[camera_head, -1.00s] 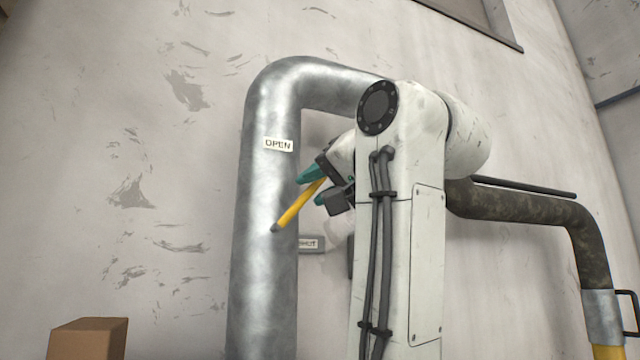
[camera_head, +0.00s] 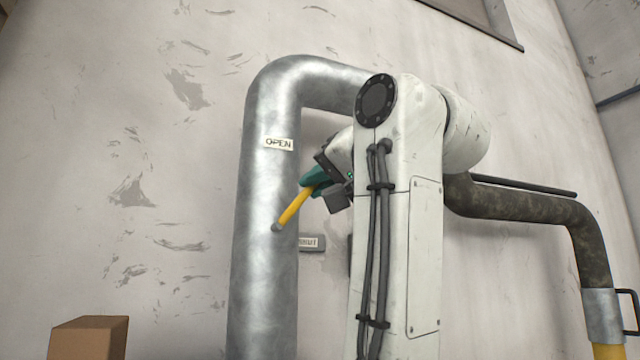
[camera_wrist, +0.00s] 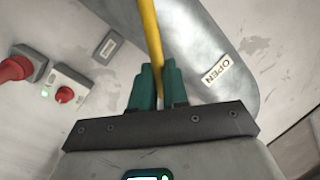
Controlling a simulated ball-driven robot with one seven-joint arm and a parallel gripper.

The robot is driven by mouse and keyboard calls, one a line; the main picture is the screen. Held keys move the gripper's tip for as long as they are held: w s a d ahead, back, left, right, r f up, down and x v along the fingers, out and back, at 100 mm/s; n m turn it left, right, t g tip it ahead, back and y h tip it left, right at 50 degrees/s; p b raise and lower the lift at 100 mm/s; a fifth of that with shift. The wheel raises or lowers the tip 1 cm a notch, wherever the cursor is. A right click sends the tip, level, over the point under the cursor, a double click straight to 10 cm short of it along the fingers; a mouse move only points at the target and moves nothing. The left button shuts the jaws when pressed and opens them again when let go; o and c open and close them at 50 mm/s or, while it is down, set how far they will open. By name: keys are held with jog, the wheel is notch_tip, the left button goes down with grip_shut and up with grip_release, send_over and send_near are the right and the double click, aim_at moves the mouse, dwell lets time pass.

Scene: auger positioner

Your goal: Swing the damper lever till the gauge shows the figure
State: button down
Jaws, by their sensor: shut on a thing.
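The yellow damper lever (camera_head: 290,212) slants up to the right across the silver duct (camera_head: 262,290), its lower left end on a dark pivot. My gripper (camera_head: 314,182), with green fingers, is shut on its upper end. In the wrist view the lever (camera_wrist: 151,35) runs down between the fingers of my gripper (camera_wrist: 155,82). The OPEN label (camera_head: 279,144) is on the duct above the lever. The SHUT label (camera_head: 311,243) is below, right of the pivot. I see no gauge in either view.
In the wrist view a red knob (camera_wrist: 64,95) on a white box and a larger red fitting (camera_wrist: 14,70) are at the left. A dark pipe (camera_head: 530,207) runs right of my arm. A cardboard box (camera_head: 88,338) is at the lower left.

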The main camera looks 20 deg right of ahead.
jog(key=c, duration=1.1)
grip_release()
jog(key=shift+b+v, duration=2.55)
jog(key=shift+v, duration=2.85)
jog(key=shift+f, duration=0.1)
